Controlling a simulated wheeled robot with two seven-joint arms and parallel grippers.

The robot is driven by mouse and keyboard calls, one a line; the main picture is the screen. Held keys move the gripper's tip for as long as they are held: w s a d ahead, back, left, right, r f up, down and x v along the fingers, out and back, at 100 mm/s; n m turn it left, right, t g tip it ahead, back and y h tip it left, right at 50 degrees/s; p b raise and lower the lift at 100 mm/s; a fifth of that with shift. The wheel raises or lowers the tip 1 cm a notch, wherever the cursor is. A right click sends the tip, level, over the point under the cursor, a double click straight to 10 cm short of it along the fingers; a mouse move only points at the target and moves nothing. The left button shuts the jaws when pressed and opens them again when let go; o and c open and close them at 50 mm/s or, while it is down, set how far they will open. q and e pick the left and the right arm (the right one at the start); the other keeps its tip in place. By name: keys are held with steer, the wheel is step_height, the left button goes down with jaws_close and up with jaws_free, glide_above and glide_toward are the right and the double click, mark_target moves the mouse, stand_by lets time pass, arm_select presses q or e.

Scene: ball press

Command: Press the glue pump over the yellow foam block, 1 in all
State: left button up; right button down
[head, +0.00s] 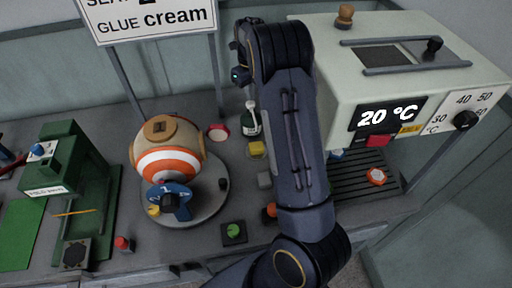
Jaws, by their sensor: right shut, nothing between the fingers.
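My right arm rises through the middle of the picture and bends at the top. My right gripper (240,77) shows small and dark at the upper left of that bend, shut and empty. In the picture it is above the pump; I cannot tell the exact gap. My left gripper is not in view.
A striped orange and white ball (169,160) sits on a round grey base (206,197) to the left. A green press (84,185) stands farther left. A large pale machine (350,95) reading 20 °C is at right. A sign (150,18) stands behind on posts.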

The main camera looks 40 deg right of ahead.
mark_target(251, 103)
steer(key=shift+f, duration=0.15)
stand_by(0.4)
steer(key=shift+f+b, duration=0.95)
steer(key=shift+f, duration=0.8)
steer(key=shift+s, duration=0.1)
steer(key=shift+r+p, duration=1.35)
steer(key=shift+r, duration=0.35)
step_height(251, 103, up, 6)
steer(key=p, duration=0.5)
